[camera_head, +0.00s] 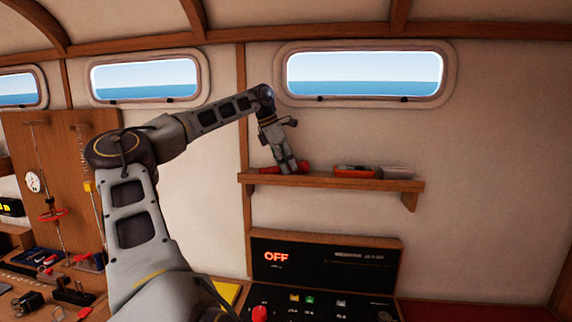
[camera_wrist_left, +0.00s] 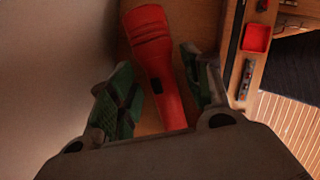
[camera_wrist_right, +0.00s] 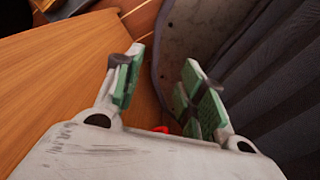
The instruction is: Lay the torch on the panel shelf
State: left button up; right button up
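The red torch (camera_wrist_left: 165,75) lies on the wooden panel shelf (camera_head: 330,182), near its left end. In the head view parts of the torch (camera_head: 303,167) show on both sides of my left gripper (camera_head: 285,168), which hides its middle. My left gripper is down at the shelf, pointing at the torch. In the left wrist view its green-padded fingers (camera_wrist_left: 160,90) stand apart on either side of the torch, with slim gaps visible. My right gripper (camera_wrist_right: 165,85) is open and empty in the right wrist view; it is not seen in the head view.
A red and dark item (camera_head: 356,172) and a pale box (camera_head: 395,173) are on the shelf, right of the torch. Below is a dark control panel (camera_head: 325,268) reading OFF. A wooden tool board (camera_head: 50,170) and a cluttered bench are at left.

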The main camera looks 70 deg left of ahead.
pick_arm(q)
jog(key=shift+o, duration=0.2)
jog(key=shift+r, duration=0.15)
jog(key=v, duration=1.1)
jog(key=shift+s+r, duration=0.2)
jog(key=shift+r, duration=0.15)
dwell(0.4)
